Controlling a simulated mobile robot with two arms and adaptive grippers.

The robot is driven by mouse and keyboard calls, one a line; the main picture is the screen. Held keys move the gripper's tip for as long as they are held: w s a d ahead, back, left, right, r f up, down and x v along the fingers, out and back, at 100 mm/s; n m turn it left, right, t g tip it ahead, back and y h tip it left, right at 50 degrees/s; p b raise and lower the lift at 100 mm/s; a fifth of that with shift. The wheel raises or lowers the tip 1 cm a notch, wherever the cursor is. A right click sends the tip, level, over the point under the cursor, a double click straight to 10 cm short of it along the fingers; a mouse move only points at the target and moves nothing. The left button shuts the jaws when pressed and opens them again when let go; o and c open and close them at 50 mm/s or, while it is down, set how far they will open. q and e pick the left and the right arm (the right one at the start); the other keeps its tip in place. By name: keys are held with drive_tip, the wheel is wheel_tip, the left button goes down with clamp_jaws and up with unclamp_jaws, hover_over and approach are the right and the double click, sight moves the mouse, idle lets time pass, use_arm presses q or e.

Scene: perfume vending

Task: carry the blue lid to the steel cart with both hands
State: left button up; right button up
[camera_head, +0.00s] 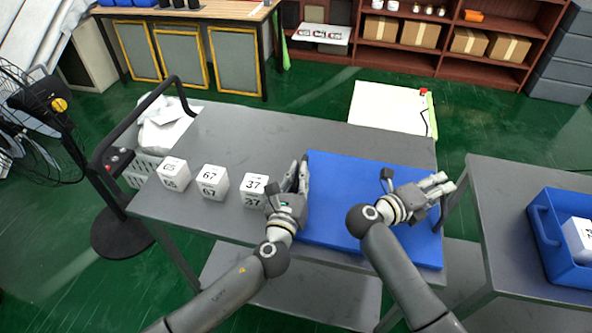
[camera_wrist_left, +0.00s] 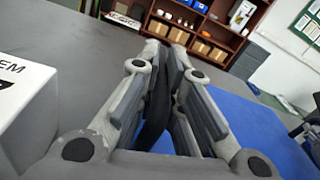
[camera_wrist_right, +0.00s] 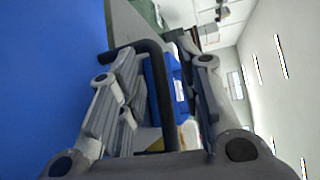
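The blue lid (camera_head: 345,215) lies flat on the right end of the grey steel cart (camera_head: 260,135). My left gripper (camera_head: 298,175) is at the lid's left edge. In the left wrist view its fingers (camera_wrist_left: 170,60) are close together on a black handle bar (camera_wrist_left: 158,105) of the lid. My right gripper (camera_head: 445,187) is at the lid's right edge. In the right wrist view its fingers (camera_wrist_right: 165,75) are apart, with a black U-shaped handle (camera_wrist_right: 158,85) between them. The handles are mostly hidden in the head view.
White numbered boxes (camera_head: 213,181) stand on the cart left of my left gripper. A grey table (camera_head: 500,190) at the right bears a blue crate (camera_head: 548,240) with a white box inside. A narrow gap separates cart and table. Shelves (camera_head: 455,40) stand at the back.

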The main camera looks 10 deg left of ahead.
use_arm(q)
drive_tip(key=shift+o, duration=0.2)
drive_tip(key=shift+s, duration=0.45)
use_arm(e)
drive_tip(key=shift+d, duration=0.1)
use_arm(q)
drive_tip(key=s, duration=0.7)
drive_tip(key=s+a, duration=0.1)
drive_tip(key=s, duration=0.2)
drive_tip(key=shift+s, duration=0.5)
use_arm(e)
drive_tip(key=shift+s+a, duration=0.15)
drive_tip(key=shift+a, duration=0.1)
drive_tip(key=v, duration=1.1)
drive_tip(key=shift+s+a, duration=0.25)
use_arm(q)
drive_tip(key=shift+a, duration=0.1)
